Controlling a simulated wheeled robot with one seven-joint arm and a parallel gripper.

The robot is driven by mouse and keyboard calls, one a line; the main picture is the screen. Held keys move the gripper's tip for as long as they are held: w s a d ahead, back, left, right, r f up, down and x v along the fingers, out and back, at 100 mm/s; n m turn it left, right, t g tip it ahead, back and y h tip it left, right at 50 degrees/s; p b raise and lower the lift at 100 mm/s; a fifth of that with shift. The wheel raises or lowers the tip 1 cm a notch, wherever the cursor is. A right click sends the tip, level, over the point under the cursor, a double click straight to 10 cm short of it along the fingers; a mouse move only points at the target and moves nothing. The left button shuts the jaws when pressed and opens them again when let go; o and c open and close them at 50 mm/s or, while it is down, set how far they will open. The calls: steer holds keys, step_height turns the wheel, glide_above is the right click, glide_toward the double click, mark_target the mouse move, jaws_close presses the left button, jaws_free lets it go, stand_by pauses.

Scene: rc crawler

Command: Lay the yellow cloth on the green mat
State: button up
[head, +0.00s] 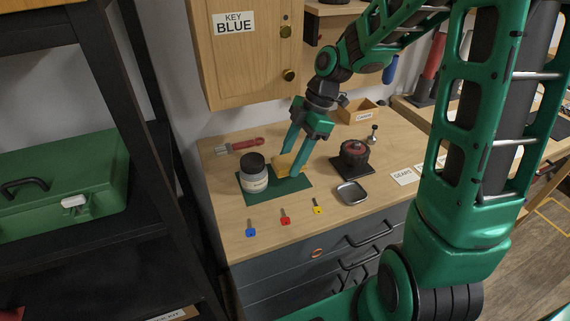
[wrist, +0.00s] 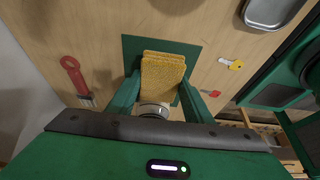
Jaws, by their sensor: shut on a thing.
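The yellow cloth (head: 281,166) is a small folded piece held between the two fingers of my gripper (head: 289,164). In the wrist view the cloth (wrist: 162,70) fills the space between the green fingers of my gripper (wrist: 160,84). The dark green mat (head: 292,186) lies flat on the wooden worktop, and it also shows behind the cloth in the wrist view (wrist: 131,47). The cloth is over the mat's area; I cannot tell whether it touches the mat. The fingers hide part of the cloth.
A dark-lidded jar (head: 253,176) stands on the mat's left part, close to my gripper. A red-handled brush (head: 240,145) lies behind. Blue (head: 250,228), red (head: 285,216) and yellow (head: 318,205) keys lie in front. A metal tray (head: 350,193) and a dark red-topped device (head: 354,155) are right.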

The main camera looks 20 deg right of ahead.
step_height(320, 180, down, 2)
steer(key=shift+d+f, duration=0.1)
steer(key=shift+f, duration=0.1)
steer(key=shift+w+f, duration=0.2)
steer(key=shift+w, duration=0.05)
steer(key=shift+a, duration=0.25)
steer(key=o, duration=1.1)
steer(key=shift+d, duration=0.1)
